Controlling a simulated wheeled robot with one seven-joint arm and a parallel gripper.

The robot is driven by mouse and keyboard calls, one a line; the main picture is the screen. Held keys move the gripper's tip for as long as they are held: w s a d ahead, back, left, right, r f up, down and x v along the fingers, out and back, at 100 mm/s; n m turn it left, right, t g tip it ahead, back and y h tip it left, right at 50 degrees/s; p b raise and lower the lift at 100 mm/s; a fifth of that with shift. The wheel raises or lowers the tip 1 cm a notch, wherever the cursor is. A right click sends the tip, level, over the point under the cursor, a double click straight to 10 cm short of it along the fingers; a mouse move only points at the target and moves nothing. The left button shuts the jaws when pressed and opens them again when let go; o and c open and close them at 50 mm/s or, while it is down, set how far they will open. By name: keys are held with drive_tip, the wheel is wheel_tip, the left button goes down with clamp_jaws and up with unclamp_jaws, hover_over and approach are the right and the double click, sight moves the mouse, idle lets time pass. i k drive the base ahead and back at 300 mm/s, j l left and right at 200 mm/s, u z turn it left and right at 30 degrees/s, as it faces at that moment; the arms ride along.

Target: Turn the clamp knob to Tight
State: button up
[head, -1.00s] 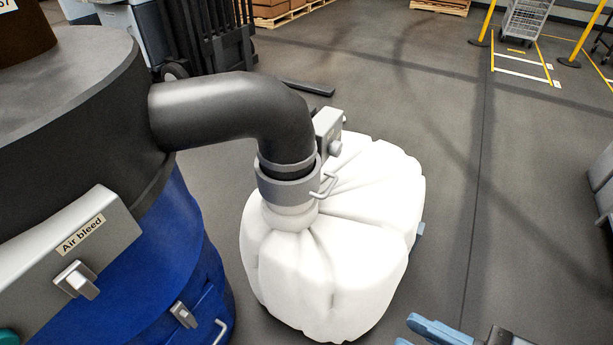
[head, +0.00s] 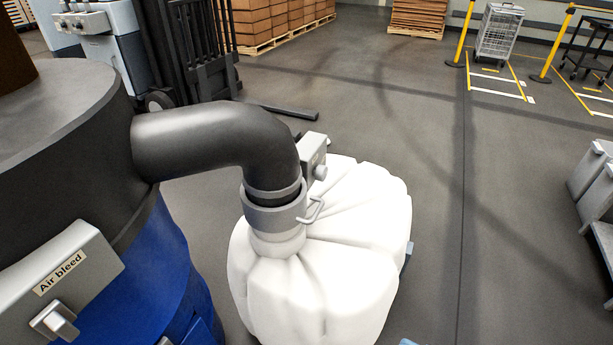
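The clamp knob is the small grey knob (head: 320,172) on the right face of a grey box (head: 312,154). This box sits behind the end of the black elbow pipe. A grey clamp ring (head: 272,214) with a wire handle (head: 313,210) goes around the pipe end, above the neck of a white bag (head: 320,270). Any marking for the knob's setting cannot be read from here. Only a light-blue sliver of my gripper (head: 408,342) shows at the bottom edge, apart from the knob and below it; its fingers are mostly out of frame.
A blue drum (head: 150,275) with a black top stands at left, bearing an "Air bleed" panel (head: 65,270) with its own knob. A forklift (head: 195,50) and stacked boxes are behind. Grey bins (head: 595,170) stand at right.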

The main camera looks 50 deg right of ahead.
sight(320, 174)
drive_tip(key=l, duration=1.35)
